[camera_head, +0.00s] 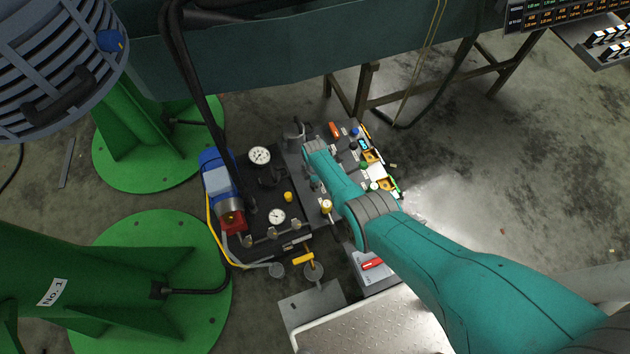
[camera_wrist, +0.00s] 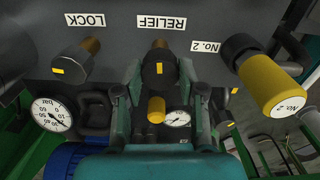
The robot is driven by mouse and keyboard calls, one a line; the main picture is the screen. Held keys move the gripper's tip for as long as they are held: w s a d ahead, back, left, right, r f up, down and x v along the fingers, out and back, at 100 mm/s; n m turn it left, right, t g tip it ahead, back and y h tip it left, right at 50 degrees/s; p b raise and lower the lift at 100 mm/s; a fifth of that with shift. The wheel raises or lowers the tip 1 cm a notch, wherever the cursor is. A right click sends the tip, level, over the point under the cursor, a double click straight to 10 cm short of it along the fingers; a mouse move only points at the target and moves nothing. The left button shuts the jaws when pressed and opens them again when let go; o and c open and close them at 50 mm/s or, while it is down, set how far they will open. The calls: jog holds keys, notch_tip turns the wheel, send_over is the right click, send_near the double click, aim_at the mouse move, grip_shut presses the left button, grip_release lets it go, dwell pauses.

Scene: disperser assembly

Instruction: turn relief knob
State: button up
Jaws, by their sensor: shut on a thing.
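In the wrist view, the relief knob (camera_wrist: 157,76) is a black knob with a small yellow mark, on a brass stem below the upside-down RELIEF label (camera_wrist: 161,23). My gripper's two fingers (camera_wrist: 160,78) stand on either side of the knob and are shut on it. In the head view, my teal arm (camera_head: 340,185) reaches over the dark equipment unit, with its end (camera_head: 315,150) among the controls. The relief knob cannot be made out there.
The black LOCK knob (camera_wrist: 72,63) is left of the relief knob, and the yellow No. 2 knob (camera_wrist: 270,84) is to the right. A small yellow knob (camera_wrist: 156,110) and gauges (camera_wrist: 51,114) lie below. Green pillar bases (camera_head: 150,290) flank the unit at left.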

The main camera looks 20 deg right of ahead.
jog(key=shift+n, duration=0.4)
jog(key=o, duration=1.1)
jog(key=shift+o, duration=0.2)
jog(key=shift+r, duration=0.1)
jog(key=shift+r, duration=0.8)
notch_tip(320, 180, up, 10)
jog(key=shift+s, duration=0.1)
